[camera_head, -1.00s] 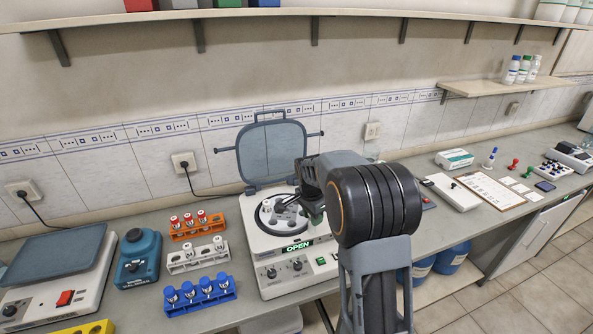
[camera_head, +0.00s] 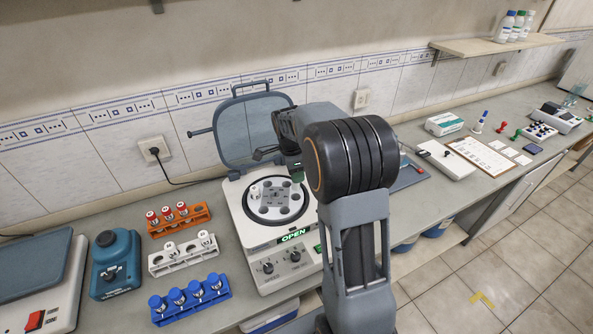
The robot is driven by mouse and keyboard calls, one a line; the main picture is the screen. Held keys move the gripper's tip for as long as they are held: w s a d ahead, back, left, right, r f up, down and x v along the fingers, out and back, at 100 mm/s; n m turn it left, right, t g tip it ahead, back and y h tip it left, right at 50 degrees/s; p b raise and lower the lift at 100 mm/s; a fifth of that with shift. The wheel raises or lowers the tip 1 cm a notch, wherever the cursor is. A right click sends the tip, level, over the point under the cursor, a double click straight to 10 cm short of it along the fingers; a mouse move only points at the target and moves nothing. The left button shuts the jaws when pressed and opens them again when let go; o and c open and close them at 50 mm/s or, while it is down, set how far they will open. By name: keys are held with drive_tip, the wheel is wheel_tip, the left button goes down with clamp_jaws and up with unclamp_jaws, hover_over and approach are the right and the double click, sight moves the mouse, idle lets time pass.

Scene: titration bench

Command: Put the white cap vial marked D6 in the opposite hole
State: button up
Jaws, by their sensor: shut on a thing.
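The centrifuge (camera_head: 280,263) stands with its lid (camera_head: 247,128) raised and its green display reading OPEN. Its grey rotor (camera_head: 275,205) shows several dark empty holes. One white cap vial (camera_head: 254,191) sits in a hole at the rotor's left; its mark is too small to read. My gripper (camera_head: 263,153) is above the rotor's back edge, in front of the lid. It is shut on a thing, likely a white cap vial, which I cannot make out. More white cap vials (camera_head: 205,239) stand in the white rack (camera_head: 184,262).
An orange rack (camera_head: 180,222) with red cap vials and a blue rack (camera_head: 190,307) with blue cap vials stand left of the centrifuge. A blue-grey device (camera_head: 116,265) is further left. A clipboard (camera_head: 481,156) and a white box (camera_head: 444,124) lie on the right.

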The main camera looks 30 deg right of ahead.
drive_tip(key=shift+f+b, duration=0.7)
drive_tip(key=shift+f, duration=0.6)
drive_tip(key=shift+f+b, duration=0.5)
drive_tip(key=shift+f, duration=0.05)
drive_tip(key=shift+f+b, duration=1.7)
drive_tip(key=shift+f, duration=0.5)
drive_tip(key=o, duration=1)
drive_tip(key=shift+c, duration=0.2)
drive_tip(key=shift+r, duration=0.1)
drive_tip(key=shift+r+p, duration=2.45)
drive_tip(key=shift+r, duration=1)
